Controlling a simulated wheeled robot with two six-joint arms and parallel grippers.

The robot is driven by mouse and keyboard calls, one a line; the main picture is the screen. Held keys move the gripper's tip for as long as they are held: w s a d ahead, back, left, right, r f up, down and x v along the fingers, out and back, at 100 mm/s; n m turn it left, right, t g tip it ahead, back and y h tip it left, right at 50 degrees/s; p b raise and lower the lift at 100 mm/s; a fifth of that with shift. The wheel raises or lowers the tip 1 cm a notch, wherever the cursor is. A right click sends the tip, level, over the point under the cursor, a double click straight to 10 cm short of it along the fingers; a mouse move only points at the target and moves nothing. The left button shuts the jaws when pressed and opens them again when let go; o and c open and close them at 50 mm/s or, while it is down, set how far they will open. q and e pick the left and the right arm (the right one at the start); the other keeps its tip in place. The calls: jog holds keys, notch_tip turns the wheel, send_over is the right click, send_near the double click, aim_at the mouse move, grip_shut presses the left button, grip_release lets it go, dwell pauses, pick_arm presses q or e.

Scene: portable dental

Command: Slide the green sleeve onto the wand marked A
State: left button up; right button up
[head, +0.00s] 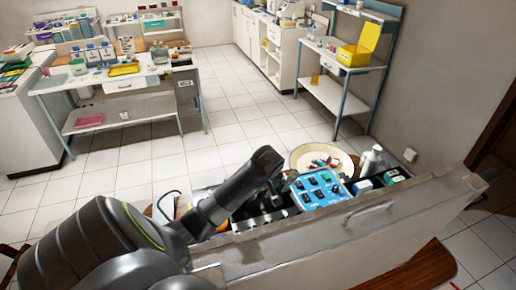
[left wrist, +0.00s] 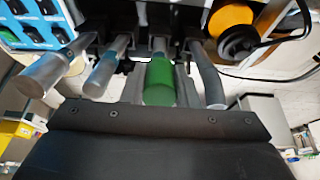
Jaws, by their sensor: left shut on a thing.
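My left gripper (left wrist: 160,88) is shut on the green sleeve (left wrist: 160,82), seen end-on in the left wrist view. The sleeve lines up with one grey wand (left wrist: 158,45) in the holder and appears to be around it; how far on is hard to tell. Other grey wands stand beside it: two to the left (left wrist: 106,68) and one to the right (left wrist: 208,80). No letter A is legible, so I cannot tell which wand is marked. In the head view my left gripper (head: 277,186) reaches down into the open case, and the sleeve is hidden there. My right gripper is not in view.
The open case (head: 370,207) has a raised front wall with a handle. A blue panel (head: 320,187), bottles (head: 370,160) and a round cream tray (head: 310,152) lie close to the arm. An orange round part with a black cable (left wrist: 232,22) is right of the wands.

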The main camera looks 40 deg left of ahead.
pick_arm(q)
jog(key=shift+f+p, duration=0.15)
jog(key=shift+p, duration=0.3)
dwell(0.6)
jog(key=o, duration=1)
jog(key=v, duration=0.7)
jog(key=shift+r, duration=0.25)
